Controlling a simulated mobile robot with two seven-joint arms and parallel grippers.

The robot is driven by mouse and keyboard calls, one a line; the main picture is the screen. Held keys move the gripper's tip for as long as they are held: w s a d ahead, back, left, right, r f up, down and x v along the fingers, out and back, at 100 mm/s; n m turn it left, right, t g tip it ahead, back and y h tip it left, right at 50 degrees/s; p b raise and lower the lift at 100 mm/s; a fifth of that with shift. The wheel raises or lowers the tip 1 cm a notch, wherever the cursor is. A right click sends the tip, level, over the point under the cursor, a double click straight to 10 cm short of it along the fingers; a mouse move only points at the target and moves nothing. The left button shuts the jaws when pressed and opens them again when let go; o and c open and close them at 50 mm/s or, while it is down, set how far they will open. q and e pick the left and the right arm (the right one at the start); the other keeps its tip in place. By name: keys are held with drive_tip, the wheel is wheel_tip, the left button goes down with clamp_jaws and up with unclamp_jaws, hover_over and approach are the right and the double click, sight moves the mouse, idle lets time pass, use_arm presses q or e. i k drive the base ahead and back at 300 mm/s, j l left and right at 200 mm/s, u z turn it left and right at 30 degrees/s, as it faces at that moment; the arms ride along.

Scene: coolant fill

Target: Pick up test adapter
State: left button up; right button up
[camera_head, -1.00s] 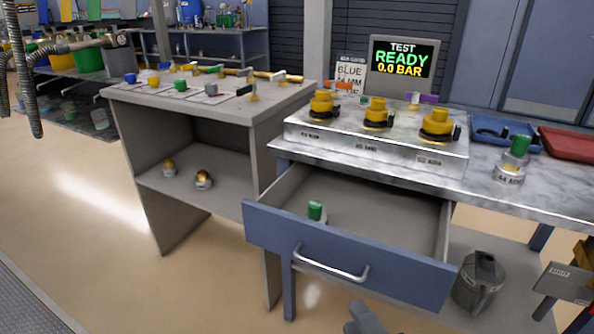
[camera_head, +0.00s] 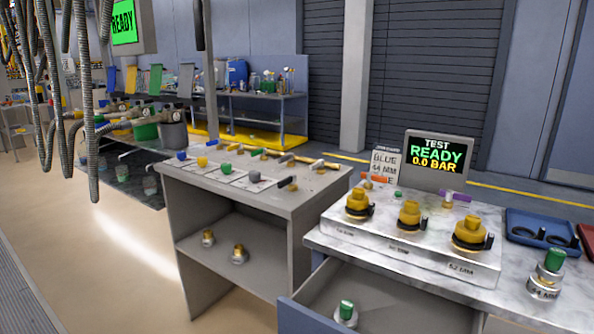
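Three yellow-topped adapters with black side clamps stand upright on a pale raised block (camera_head: 400,253): a left one (camera_head: 359,204), a middle one (camera_head: 409,216) and a right one (camera_head: 471,233). A green-topped fitting (camera_head: 345,314) stands in the open drawer (camera_head: 378,300). Another green-topped fitting (camera_head: 547,272) stands on the marble-look worktop at the right. Two small brass-topped fittings, one (camera_head: 208,238) and another (camera_head: 239,254), sit on the grey cabinet's shelf. I cannot tell which of these is the test adapter. Neither of my grippers is in view.
A sign (camera_head: 385,164) reading BLUE 44 MM stands beside a screen (camera_head: 436,163) showing TEST READY 0.0 BAR. The grey cabinet top (camera_head: 300,196) holds several coloured valves. A blue tray (camera_head: 541,233) lies at the right. Hoses (camera_head: 90,120) hang at the left.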

sight(543, 290)
drive_tip(key=z, duration=1.45)
